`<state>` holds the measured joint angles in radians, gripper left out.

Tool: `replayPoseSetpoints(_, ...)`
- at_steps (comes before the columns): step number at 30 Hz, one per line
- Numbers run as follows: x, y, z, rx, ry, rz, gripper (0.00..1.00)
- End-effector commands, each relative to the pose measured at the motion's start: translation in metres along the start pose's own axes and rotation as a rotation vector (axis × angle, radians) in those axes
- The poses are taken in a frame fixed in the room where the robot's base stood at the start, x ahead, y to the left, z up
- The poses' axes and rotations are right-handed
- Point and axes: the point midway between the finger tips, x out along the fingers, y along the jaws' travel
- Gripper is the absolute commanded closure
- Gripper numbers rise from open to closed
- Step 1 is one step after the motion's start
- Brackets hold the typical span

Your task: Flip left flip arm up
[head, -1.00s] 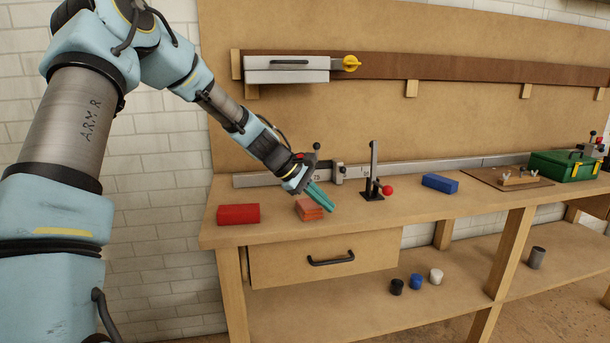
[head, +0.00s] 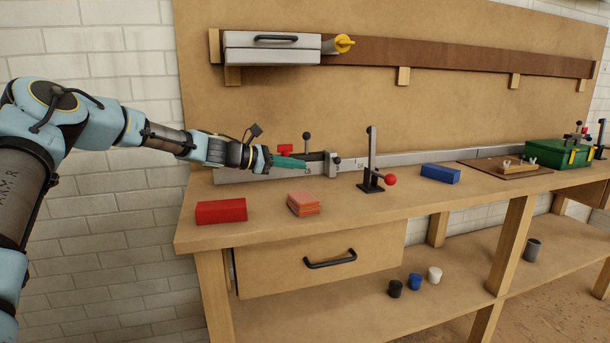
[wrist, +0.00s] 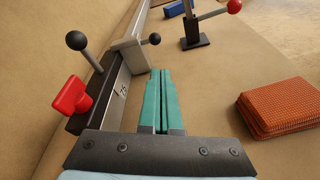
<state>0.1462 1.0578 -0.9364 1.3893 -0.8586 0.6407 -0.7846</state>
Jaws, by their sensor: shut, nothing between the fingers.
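The left flip arm (head: 333,165) is a light grey block with a small dark knob, lying across the metal ruler fence (head: 235,174) at the back of the bench. It also shows in the wrist view (wrist: 130,57), where it hangs down over the front of the fence. A black-knobbed lever (wrist: 76,41) and a red knob (wrist: 72,97) sit on the dark mount beside it. My gripper (head: 304,164) has teal fingers, shut and empty, pointing right along the fence. In the wrist view, the fingertips (wrist: 160,72) are close to the arm's lower right edge; contact cannot be told.
An orange sanding block (head: 303,204) and a red block (head: 221,211) lie on the bench front. A black upright clamp with a red ball (head: 371,165) stands right of the flip arm. A blue block (head: 440,174) lies beyond it. Bench top between them is clear.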

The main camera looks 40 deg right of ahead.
Motion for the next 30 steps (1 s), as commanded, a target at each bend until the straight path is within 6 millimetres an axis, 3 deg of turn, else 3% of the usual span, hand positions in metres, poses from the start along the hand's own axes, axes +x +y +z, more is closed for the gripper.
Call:
replayPoseSetpoints(16,0.009,0.003,0.001,-0.02,-0.02,0.009,1.0)
replayPoseSetpoints(30,0.084,0.004,0.003,-0.02,-0.02,0.01,1.0)
